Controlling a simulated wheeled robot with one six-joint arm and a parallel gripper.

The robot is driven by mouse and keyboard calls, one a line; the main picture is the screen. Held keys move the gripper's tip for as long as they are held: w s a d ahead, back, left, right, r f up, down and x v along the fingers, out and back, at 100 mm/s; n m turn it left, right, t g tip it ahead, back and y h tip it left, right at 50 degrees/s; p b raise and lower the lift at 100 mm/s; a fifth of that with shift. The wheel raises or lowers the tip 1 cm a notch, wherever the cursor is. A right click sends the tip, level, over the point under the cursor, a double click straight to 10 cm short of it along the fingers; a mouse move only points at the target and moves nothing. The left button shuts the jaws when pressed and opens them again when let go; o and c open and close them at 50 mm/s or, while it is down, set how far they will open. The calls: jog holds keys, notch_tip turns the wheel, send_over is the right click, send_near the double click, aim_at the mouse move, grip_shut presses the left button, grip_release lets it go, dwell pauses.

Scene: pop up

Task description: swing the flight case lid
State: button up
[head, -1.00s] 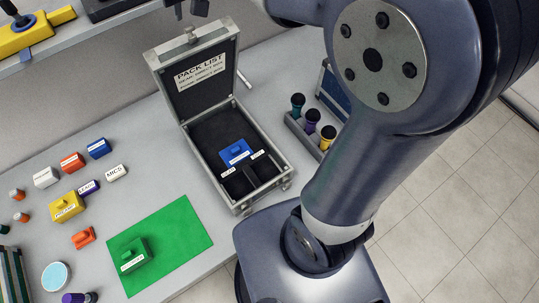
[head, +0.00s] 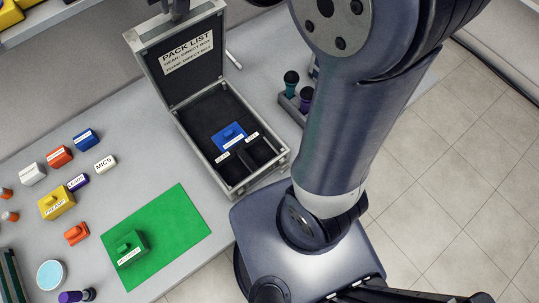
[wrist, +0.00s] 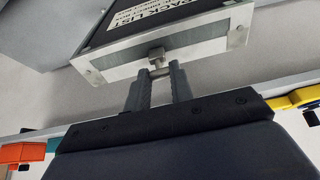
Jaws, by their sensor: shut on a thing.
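The flight case (head: 232,190) stands on the bench with its lid (head: 195,88) open and upright at the back. The lid's inside is dark and carries a white PACK LIST sheet (head: 187,52). A blue block (head: 229,135) lies in the case, behind two small labelled compartments at the front. My gripper (head: 177,12) is at the lid's top edge, partly cut off by the picture. In the wrist view my gripper (wrist: 158,73) is shut on the small metal knob (wrist: 156,56) on the lid's edge (wrist: 205,48).
A green mat (head: 175,225) with a green block (head: 126,246) lies left of the case. Several coloured blocks, including a yellow one (head: 56,204), stand farther left. A holder with microphones (head: 291,88) is to the right, partly behind my arm.

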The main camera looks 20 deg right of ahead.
jog(key=shift+s+d+f+b, duration=0.15)
jog(key=shift+s+f+b, duration=0.2)
jog(key=shift+s+b, duration=0.15)
jog(key=s+d+f+b, duration=0.2)
jog(key=s+f+b, duration=0.1)
jog(key=s, duration=0.6)
jog(key=shift+s+d+f+b, duration=0.2)
jog(key=shift+s+d+b, duration=0.15)
jog(key=shift+b, duration=0.55)
jog(key=s+d+f+b, duration=0.2)
jog(key=s+f+b, duration=0.4)
jog(key=s, duration=0.3)
jog(key=shift+d+f, duration=0.35)
jog(key=shift+f, duration=0.15)
jog(key=shift+s, duration=0.1)
